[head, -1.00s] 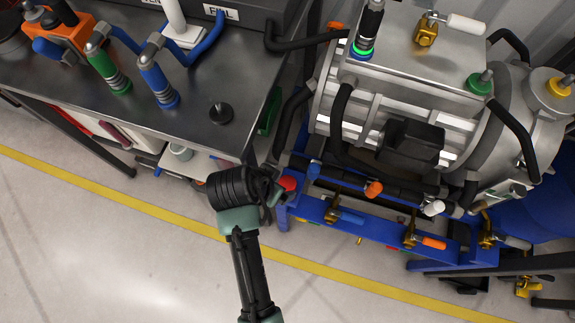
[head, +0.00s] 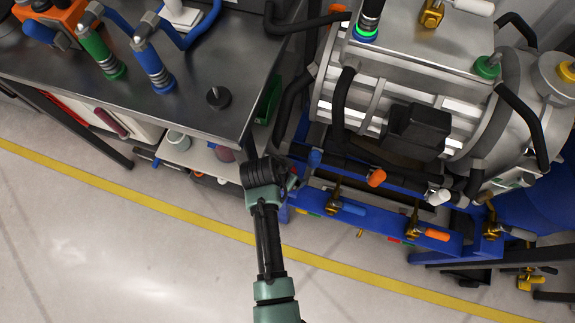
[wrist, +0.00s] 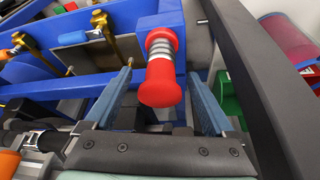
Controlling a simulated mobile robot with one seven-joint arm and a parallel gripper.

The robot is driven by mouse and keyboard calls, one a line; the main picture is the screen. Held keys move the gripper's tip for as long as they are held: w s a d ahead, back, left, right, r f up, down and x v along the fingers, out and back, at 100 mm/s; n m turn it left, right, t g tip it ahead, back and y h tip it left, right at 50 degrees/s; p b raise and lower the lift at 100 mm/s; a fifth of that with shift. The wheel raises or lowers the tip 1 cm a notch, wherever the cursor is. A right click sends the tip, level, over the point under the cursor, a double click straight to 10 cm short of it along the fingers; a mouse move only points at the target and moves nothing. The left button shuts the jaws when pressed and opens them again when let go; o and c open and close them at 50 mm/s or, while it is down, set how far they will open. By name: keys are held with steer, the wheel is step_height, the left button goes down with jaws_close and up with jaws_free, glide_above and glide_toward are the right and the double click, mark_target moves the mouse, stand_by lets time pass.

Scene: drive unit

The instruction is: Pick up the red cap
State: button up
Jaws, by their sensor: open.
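The red cap (wrist: 160,68) shows in the wrist view as a red piece with silver rings around its middle, in front of a blue frame (wrist: 140,34). My gripper (wrist: 158,74) is open, with one blue finger to the left of the cap and one to the right. Gaps show between the cap and both fingers. In the head view, my gripper (head: 288,181) is at the left end of the blue frame and hides the cap.
A dark metal table (head: 190,112) stands to the left, its dark leg close by the gripper in the wrist view. The large drive unit (head: 395,95), with black hoses, is to the right. Brass valves (head: 335,198) sit along the frame. The floor in front is clear.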

jaws_close()
stand_by(0.4)
step_height(320, 180, up, 18)
steer(key=p, duration=0.3)
stand_by(0.5)
steer(key=shift+r+p, duration=0.75)
steer(key=shift+p, duration=0.55)
stand_by(0.5)
steer(key=shift+r+p, duration=2.3)
steer(key=shift+p, duration=0.3)
